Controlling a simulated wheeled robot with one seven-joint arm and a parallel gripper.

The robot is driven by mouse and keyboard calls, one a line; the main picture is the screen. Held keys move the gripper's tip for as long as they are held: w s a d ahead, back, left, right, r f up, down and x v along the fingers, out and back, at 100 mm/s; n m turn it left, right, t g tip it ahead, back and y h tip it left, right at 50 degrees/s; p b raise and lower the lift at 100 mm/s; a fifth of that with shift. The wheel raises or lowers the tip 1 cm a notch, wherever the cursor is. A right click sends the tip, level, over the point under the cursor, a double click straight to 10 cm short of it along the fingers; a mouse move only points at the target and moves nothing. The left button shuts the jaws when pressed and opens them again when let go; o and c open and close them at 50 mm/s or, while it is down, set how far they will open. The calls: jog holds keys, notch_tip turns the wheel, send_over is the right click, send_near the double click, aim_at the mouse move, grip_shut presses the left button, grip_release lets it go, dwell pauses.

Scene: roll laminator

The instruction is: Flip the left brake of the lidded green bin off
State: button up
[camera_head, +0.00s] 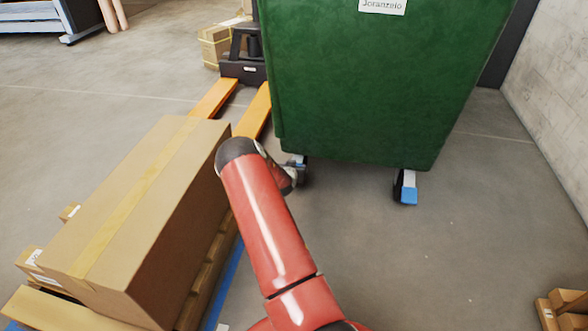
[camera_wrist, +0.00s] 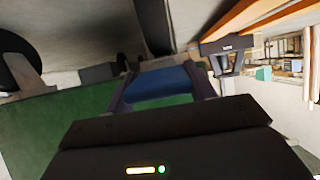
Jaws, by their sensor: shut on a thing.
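The green bin (camera_head: 385,85) stands at the upper middle of the head view, and its green side also shows in the wrist view (camera_wrist: 40,125). Its lid is out of view. The left caster (camera_head: 301,163) sits under the near left corner, mostly hidden by my arm. The left brake, a blue pedal (camera_wrist: 163,84), shows in the wrist view between the two fingers of my gripper (camera_wrist: 163,80). The gripper is shut on it. The right brake (camera_head: 409,196) is a blue pedal on the right caster and slopes down.
A large cardboard box (camera_head: 140,210) on a pallet stands close left of my arm. A pallet jack with orange forks (camera_head: 214,98) lies behind it. A concrete wall (camera_head: 555,90) is at right. Wooden pieces (camera_head: 568,301) lie lower right. The floor under the right caster is clear.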

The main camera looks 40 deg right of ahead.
jog(key=shift+w+d+r, duration=0.1)
jog(key=shift+r, duration=0.25)
jog(key=o, duration=1.2)
jog(key=shift+o, duration=0.9)
jog(key=shift+f, duration=0.1)
jog(key=v, duration=0.8)
jog(key=shift+p, duration=0.45)
jog(key=shift+f, duration=0.1)
